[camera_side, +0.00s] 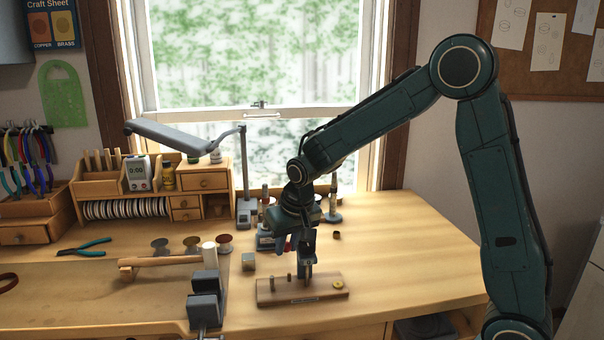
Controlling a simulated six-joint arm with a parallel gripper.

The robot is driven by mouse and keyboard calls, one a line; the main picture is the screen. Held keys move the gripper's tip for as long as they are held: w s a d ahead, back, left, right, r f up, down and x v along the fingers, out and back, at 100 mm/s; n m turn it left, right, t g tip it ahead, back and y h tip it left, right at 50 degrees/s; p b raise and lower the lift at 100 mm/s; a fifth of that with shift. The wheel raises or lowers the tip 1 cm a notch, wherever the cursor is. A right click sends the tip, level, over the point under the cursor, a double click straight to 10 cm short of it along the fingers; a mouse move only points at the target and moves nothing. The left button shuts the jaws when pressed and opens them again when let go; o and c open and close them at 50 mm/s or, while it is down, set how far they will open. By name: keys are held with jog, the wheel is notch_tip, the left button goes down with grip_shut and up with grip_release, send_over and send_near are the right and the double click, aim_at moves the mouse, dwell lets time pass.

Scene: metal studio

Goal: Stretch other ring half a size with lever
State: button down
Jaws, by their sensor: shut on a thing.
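My gripper (308,262) points down over the wooden peg board (318,291) near the bench's front. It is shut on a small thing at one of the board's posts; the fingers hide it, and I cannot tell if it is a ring. A yellow, brass-coloured ring or disc (338,284) sits at the board's right end. Short posts (289,282) stand on its left part. A small dark ring-like piece (336,235) lies on the bench behind. A blue-grey device (265,240) stands behind my gripper, partly hidden; I cannot make out a stretcher lever.
A dark vise-like block (205,296) stands left of the board, with a wooden-handled mallet (170,261) behind it. A small metal cube (248,262) lies between. The bench's right side (410,250) is clear.

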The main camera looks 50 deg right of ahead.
jog(key=shift+w+d+r+g+y, duration=0.15)
jog(key=shift+r+g+y, duration=0.15)
jog(key=shift+r, duration=0.15)
jog(key=shift+w+d+r+g+y, duration=0.2)
jog(key=shift+r+g+y, duration=0.1)
jog(key=shift+r, duration=0.15)
jog(key=shift+w+d+r+g+y, duration=0.15)
jog(key=shift+r+g+y, duration=0.15)
jog(key=shift+r, duration=0.15)
jog(key=shift+w+d+r+g+y, duration=0.25)
jog(key=shift+d+r+g+y, duration=0.1)
jog(key=shift+r, duration=0.15)
jog(key=shift+w+d+r+g+y, duration=0.25)
jog(key=shift+r+g+y, duration=0.1)
jog(key=shift+r, duration=0.15)
jog(key=shift+w+d+r, duration=0.5)
jog(key=shift+w+r, duration=0.05)
jog(key=shift+r, duration=0.25)
jog(key=shift+w+d+r, duration=0.65)
jog(key=shift+w+d, duration=0.1)
jog(key=shift+d, duration=0.05)
jog(key=c, duration=1.2)
grip_release()
jog(key=shift+c, duration=0.2)
